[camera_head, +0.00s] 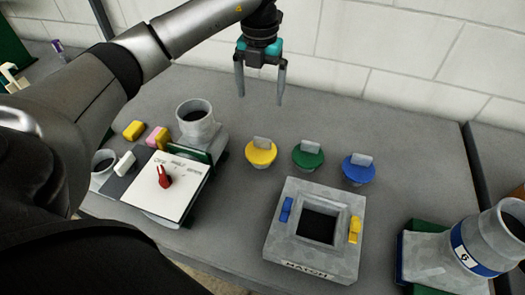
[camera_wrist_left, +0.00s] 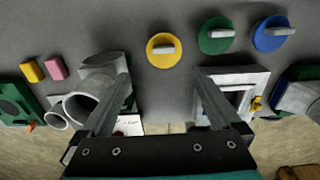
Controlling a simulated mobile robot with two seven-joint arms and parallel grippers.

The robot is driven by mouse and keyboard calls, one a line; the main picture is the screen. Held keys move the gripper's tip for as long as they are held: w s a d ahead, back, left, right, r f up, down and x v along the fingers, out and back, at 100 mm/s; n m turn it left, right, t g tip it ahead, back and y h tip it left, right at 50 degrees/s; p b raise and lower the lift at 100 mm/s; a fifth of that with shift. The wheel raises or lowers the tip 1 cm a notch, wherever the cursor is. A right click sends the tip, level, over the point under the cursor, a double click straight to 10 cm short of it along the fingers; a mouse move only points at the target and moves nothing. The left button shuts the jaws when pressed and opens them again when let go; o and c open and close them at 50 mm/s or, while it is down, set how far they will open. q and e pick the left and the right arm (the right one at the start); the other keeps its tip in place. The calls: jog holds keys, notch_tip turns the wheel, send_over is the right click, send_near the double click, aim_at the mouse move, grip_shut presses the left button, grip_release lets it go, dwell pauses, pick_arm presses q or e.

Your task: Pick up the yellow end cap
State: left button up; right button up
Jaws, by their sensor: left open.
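The yellow end cap (camera_head: 260,154) is a round yellow disc with a grey upright tab, lying on the grey table. In the left wrist view the yellow end cap (camera_wrist_left: 163,50) shows near the middle top, between the lines of the two fingers. My left gripper (camera_head: 261,95) is open and empty, and hangs above the table at the back. In the left wrist view its fingers (camera_wrist_left: 160,85) are spread wide with nothing between them. My right gripper is in neither view.
A green end cap (camera_head: 308,157) and a blue end cap (camera_head: 358,170) stand in a row to the right. A grey hatch box (camera_head: 273,240) is in front of them. A grey duct fitting (camera_head: 202,128) and a white panel (camera_head: 150,196) are on the left. A duct piece (camera_head: 425,262) lies at right.

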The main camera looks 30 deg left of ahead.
pick_arm(q)
send_over(262, 139)
jog(key=f, duration=0.8)
jog(key=shift+w+a+f, duration=0.15)
jog(key=shift+a+f, duration=0.05)
jog(key=shift+a, duration=0.05)
jog(key=f, duration=0.4)
jog(key=shift+d+f, duration=0.1)
jog(key=shift+d, duration=0.2)
jog(key=shift+f, duration=0.55)
grip_shut()
